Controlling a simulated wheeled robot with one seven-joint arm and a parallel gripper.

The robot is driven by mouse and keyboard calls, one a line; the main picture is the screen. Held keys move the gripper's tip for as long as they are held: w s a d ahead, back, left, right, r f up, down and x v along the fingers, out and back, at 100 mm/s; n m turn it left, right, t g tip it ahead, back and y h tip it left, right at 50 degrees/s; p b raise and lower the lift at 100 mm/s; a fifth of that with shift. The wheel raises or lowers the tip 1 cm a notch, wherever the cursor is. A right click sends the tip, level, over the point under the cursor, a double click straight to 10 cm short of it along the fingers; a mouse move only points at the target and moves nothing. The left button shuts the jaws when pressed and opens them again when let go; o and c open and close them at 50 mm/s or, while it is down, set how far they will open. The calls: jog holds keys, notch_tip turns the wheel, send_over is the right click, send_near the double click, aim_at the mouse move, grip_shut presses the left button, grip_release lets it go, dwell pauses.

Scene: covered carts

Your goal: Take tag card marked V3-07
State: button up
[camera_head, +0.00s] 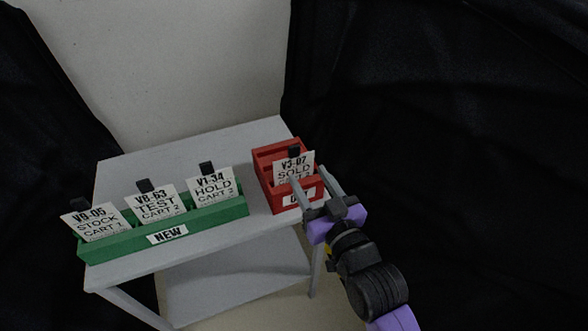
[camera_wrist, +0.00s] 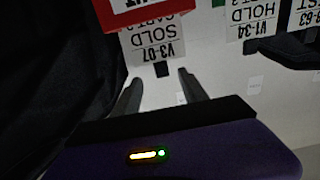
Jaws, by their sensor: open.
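The tag card marked V3-07 (camera_head: 293,167), white with "SOLD" on it and a black tab on top, stands in the red box (camera_head: 310,187) at the right of the cart. Part of its lower edge is hidden by the box front and a finger. In the wrist view the V3-07 card (camera_wrist: 157,42) appears upside down, with its black tab pointing toward the space between the fingers. My gripper (camera_head: 308,176) is open and empty, close in front of the card; in the wrist view its fingers (camera_wrist: 160,80) are apart below the tab. I see no contact.
A green rack (camera_head: 207,217) labelled NEW holds cards V9-05 (camera_head: 92,222), V8-63 (camera_head: 153,204) and V1-34 (camera_head: 211,185) to the left. Both holders stand on a grey cart (camera_head: 190,143). Black drapes (camera_head: 440,120) hang on both sides. The cart top behind the rack is clear.

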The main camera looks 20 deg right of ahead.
aim_at(295, 151)
jog(key=w, duration=0.3)
jog(key=w+p, duration=0.1)
jog(key=w, duration=0.2)
jog(key=w+r, duration=0.1)
jog(key=w, duration=0.2)
jog(key=shift+w+r+p, duration=0.1)
jog(key=shift+p, duration=0.3)
jog(key=shift+c, duration=0.2)
grip_shut()
